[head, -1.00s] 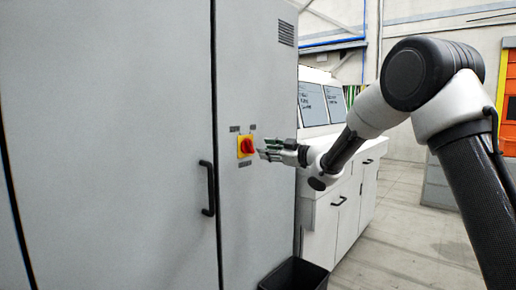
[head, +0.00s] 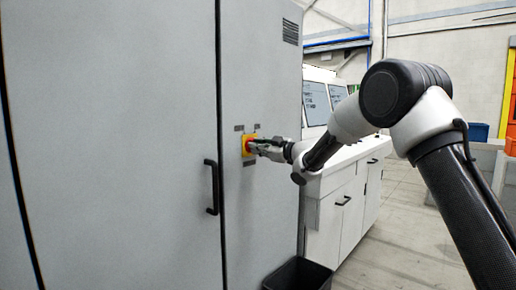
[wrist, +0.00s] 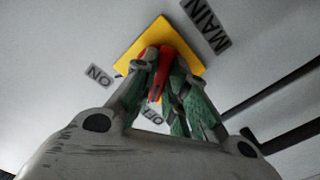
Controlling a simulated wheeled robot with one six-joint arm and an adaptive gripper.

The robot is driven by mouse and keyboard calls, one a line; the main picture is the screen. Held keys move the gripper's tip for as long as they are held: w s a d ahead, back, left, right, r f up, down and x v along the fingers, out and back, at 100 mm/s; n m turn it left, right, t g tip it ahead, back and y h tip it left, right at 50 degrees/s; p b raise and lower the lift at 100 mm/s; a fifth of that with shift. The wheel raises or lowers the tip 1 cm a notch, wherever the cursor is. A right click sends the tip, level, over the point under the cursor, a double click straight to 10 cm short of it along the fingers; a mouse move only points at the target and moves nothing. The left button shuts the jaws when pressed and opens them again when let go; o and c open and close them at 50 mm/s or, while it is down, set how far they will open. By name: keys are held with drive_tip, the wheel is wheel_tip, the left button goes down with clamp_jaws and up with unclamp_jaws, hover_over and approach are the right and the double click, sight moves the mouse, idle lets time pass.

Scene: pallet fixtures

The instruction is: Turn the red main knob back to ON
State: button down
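The red main knob (wrist: 160,72) sits on a yellow square plate (head: 247,146) on the grey cabinet door. In the wrist view the plate (wrist: 130,50) has a MAIN label (wrist: 207,22), an ON label (wrist: 99,76) and an OFF label (wrist: 152,117) around it. The knob's grip points roughly toward the OFF label. My gripper (head: 256,146) is at the knob, with one finger on each side of its grip. In the wrist view my gripper (wrist: 161,68) appears shut on the knob, its fingers hiding part of it.
A black door handle (head: 212,187) stands out left of and below the knob. A white console (head: 345,195) with screens stands right of the cabinet. A dark bin (head: 298,274) is on the floor below. The floor at right is open.

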drive_tip(key=shift+m, duration=0.3)
drive_tip(key=m, duration=1.1)
idle(0.3)
drive_tip(key=shift+m, duration=0.3)
idle(0.3)
drive_tip(key=c, duration=1.4)
unclamp_jaws()
drive_tip(key=shift+c, duration=0.2)
drive_tip(key=v, duration=1.2)
